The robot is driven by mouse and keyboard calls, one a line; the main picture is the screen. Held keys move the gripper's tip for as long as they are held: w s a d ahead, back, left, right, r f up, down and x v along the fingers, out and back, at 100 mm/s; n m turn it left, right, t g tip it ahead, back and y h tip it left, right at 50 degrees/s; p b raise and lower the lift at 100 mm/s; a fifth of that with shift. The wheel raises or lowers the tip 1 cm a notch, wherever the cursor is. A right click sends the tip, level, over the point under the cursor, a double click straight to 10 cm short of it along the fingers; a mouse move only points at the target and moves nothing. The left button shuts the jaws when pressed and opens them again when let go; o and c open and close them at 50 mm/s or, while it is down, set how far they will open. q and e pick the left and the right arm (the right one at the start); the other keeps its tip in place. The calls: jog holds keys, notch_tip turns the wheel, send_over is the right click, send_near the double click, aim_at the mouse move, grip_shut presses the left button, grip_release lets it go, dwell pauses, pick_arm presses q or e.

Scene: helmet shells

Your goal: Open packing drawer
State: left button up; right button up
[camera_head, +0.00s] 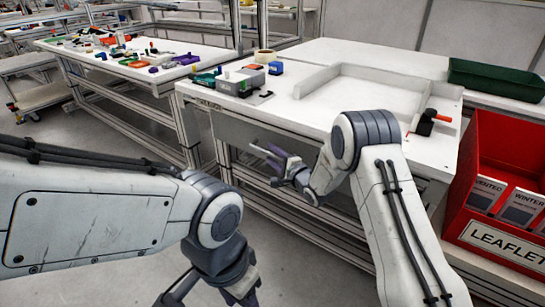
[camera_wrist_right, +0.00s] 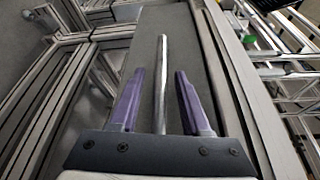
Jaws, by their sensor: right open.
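The packing drawer has a dark grey front (camera_head: 237,128) under the white packing bench (camera_head: 300,112). In the right wrist view, the drawer front (camera_wrist_right: 186,45) carries a slim metal bar handle (camera_wrist_right: 161,85). My right gripper (camera_head: 268,162) is in front of the drawer and open. Its two purple fingers (camera_wrist_right: 160,85) stand on either side of the handle, with a gap on both sides. My left gripper (camera_head: 212,290) hangs low at the bottom edge of the head view, away from the drawer. Its fingertips are cut off by the frame.
A red leaflet box (camera_head: 505,165) stands at the right. A tape roll (camera_head: 264,56), small devices and a white tray (camera_head: 370,92) lie on the bench. A dark green bin (camera_head: 497,78) is at the back right. Another table (camera_head: 130,62) with coloured parts stands left.

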jog(key=shift+w, duration=0.1)
grip_shut()
dwell(1.4)
